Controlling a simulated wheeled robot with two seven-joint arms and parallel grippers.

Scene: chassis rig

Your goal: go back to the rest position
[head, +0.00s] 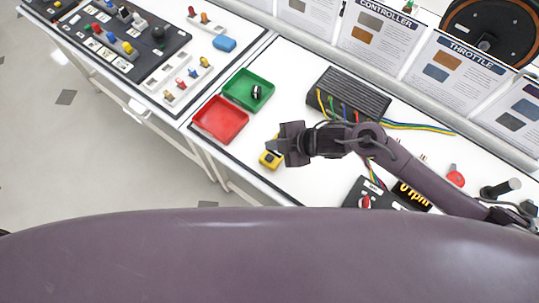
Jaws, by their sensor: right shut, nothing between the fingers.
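My right gripper (285,145) is shut and empty over the white table, on an arm that comes in from the right. A small yellow block with a dark top (269,159) lies just below and left of its fingers; from this view I cannot tell whether they touch. My left gripper is out of the frame. My large purple body part (270,255) fills the bottom of the view.
A red tray (220,119) and a green tray (247,89) holding a small dark part stand left of the gripper. A black finned controller (348,94) with coloured wires is behind it.

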